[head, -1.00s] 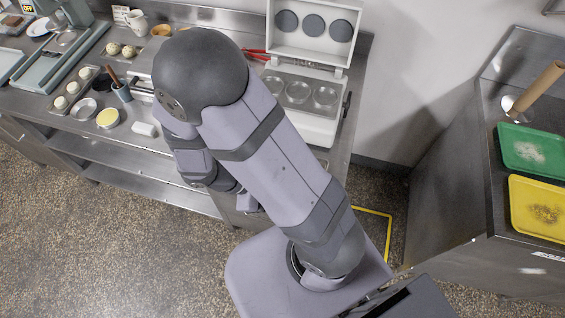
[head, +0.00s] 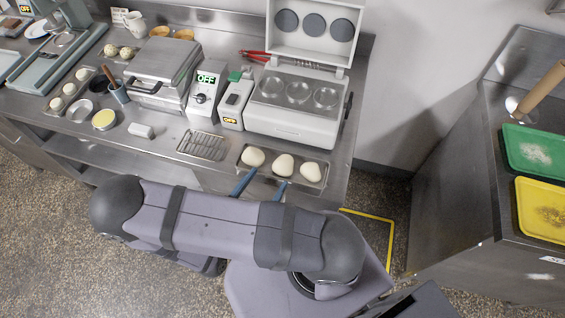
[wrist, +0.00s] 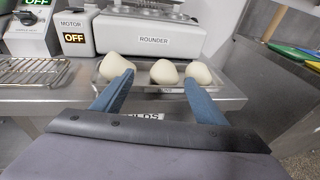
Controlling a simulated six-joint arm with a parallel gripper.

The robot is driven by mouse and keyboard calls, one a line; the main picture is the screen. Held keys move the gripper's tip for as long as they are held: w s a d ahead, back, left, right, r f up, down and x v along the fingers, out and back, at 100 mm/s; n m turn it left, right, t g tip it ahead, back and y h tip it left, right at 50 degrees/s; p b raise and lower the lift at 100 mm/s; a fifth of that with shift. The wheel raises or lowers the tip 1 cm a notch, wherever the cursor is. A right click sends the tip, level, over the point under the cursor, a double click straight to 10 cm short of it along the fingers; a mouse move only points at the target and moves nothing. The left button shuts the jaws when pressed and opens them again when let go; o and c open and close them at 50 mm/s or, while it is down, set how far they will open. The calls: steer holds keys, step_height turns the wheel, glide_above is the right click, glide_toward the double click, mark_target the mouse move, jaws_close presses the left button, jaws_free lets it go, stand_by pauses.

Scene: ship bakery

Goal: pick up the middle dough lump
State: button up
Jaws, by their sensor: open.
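Three pale dough lumps lie in a row on a shallow metal tray (head: 270,178) at the counter's front edge. The middle dough lump (head: 284,165) shows in the wrist view (wrist: 163,71) between my fingertips in the picture, farther off than they are. The left lump (head: 253,157) and right lump (head: 311,172) flank it; in the wrist view a blue finger overlaps the lower part of each. My gripper (head: 268,179) is open and empty, its two blue fingers pointing at the tray from the front; it also fills the lower wrist view (wrist: 159,84).
The rounder (head: 292,118), lid raised, stands right behind the tray. A wire rack (head: 203,145) lies left of it, with an OFF-marked control box (head: 236,100) behind. More dough lumps sit on a tray (head: 55,104) at the far left. Green (head: 535,150) and yellow (head: 541,208) trays are at right.

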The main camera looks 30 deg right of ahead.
mark_target(278, 168)
steer(key=shift+x, duration=0.85)
steer(key=shift+d, duration=0.1)
steer(key=x, duration=0.1)
steer(key=b+x, duration=0.1)
steer(key=x, duration=0.1)
steer(key=shift+s+d+f, duration=0.15)
steer(key=shift+d+f, duration=0.1)
steer(key=shift+d, duration=0.1)
steer(key=shift+w+d+f, duration=0.1)
steer(key=shift+w+d, duration=0.35)
steer(key=shift+d, duration=0.1)
steer(key=c, duration=1.1)
steer(key=shift+c, duration=0.2)
steer(key=shift+r, duration=0.2)
